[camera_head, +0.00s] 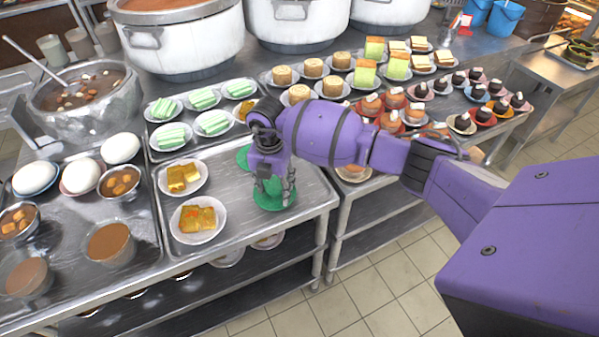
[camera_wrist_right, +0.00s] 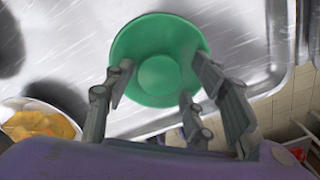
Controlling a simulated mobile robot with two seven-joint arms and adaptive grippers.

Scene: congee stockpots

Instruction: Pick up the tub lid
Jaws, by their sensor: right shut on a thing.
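The tub lid (camera_head: 276,201) is a round green disc at the front right of the steel tray; in the right wrist view it shows from above with a raised round middle (camera_wrist_right: 158,74). My right gripper (camera_head: 274,182) points down over it. Its fingers (camera_wrist_right: 160,84) reach both sides of the lid and are shut on it. Whether the lid touches the tray is hard to tell. Another green piece (camera_head: 243,157) shows just behind the gripper, mostly hidden. My left gripper is not in view.
A plate of yellow cake pieces (camera_head: 198,221) stands close left of the lid, with another plate (camera_head: 183,178) behind it. Plates of green-striped pieces (camera_head: 213,123) stand farther back. Large stockpots (camera_head: 181,40) line the back. The counter's front edge is near the lid.

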